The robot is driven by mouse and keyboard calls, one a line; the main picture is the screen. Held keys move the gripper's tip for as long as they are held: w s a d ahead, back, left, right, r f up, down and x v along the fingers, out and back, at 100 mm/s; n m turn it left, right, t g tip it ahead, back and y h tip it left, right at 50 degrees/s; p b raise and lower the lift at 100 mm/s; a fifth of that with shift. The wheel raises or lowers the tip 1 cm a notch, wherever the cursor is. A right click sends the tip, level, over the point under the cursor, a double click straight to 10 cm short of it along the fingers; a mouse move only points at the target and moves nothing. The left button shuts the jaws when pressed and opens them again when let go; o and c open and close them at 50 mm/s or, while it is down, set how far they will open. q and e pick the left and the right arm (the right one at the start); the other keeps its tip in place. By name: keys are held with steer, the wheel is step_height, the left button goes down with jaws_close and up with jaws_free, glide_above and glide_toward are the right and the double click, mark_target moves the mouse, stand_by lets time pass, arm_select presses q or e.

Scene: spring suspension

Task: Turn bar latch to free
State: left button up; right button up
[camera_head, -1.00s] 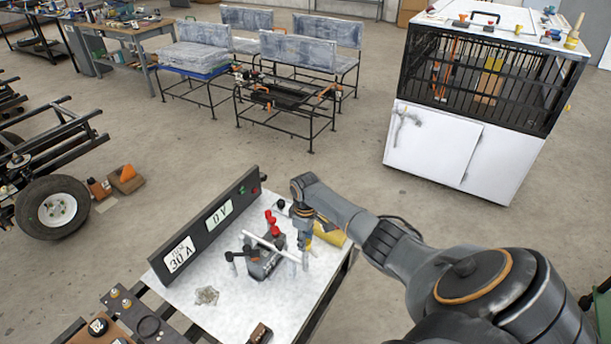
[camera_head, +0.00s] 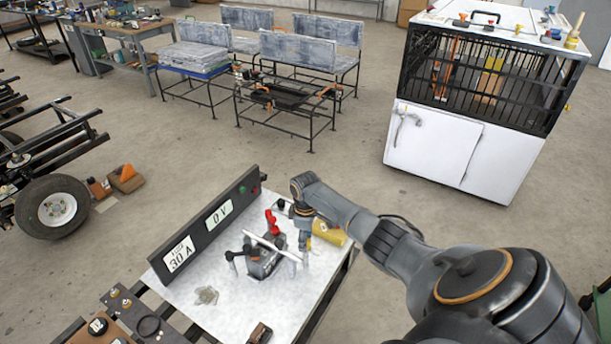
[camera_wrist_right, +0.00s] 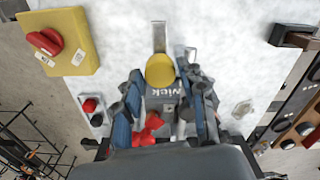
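A small dark device (camera_head: 263,265) stands on a white-topped table, with a pale metal bar (camera_head: 268,247) lying slantwise across its top. A red part (camera_head: 272,222) stands behind the bar. My right gripper (camera_head: 305,240) points down just right of the device, near the bar's right end. In the right wrist view the two fingers of the right gripper (camera_wrist_right: 163,85) are apart. A yellow disc (camera_wrist_right: 160,71), dark lettering and a red part (camera_wrist_right: 146,133) show between them. Whether the fingers touch anything is unclear. My left gripper is not in view.
A yellow box (camera_head: 329,233) with a red knob (camera_wrist_right: 47,42) stands close to the right gripper. A grey lump (camera_head: 206,295) lies at front left. Bare tabletop (camera_head: 240,318) is free in front.

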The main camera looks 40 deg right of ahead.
steer(key=shift+o, duration=0.4)
step_height(320, 180, up, 12)
stand_by(0.4)
stand_by(0.4)
